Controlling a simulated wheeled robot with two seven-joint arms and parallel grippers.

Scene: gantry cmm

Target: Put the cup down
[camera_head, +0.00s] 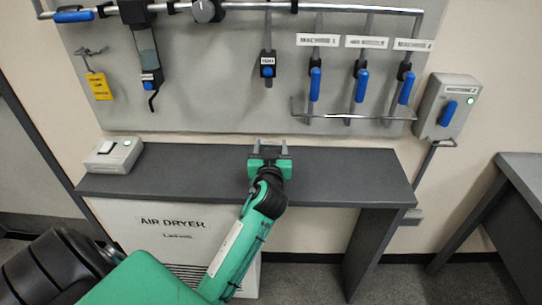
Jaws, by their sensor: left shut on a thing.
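My left gripper (270,149) reaches over the dark grey shelf (340,172) above the air dryer, near the shelf's back edge. Its green body and wrist hide most of what is between its fingers. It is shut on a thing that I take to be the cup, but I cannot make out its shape. I cannot tell whether the cup touches the shelf top. My right gripper is not in view.
A white switch box (112,155) stands on the shelf's left end. A grey wall panel (220,100) behind holds pipes and several blue-handled valves. A control box (447,106) hangs at right. Another dark table (522,170) stands at far right.

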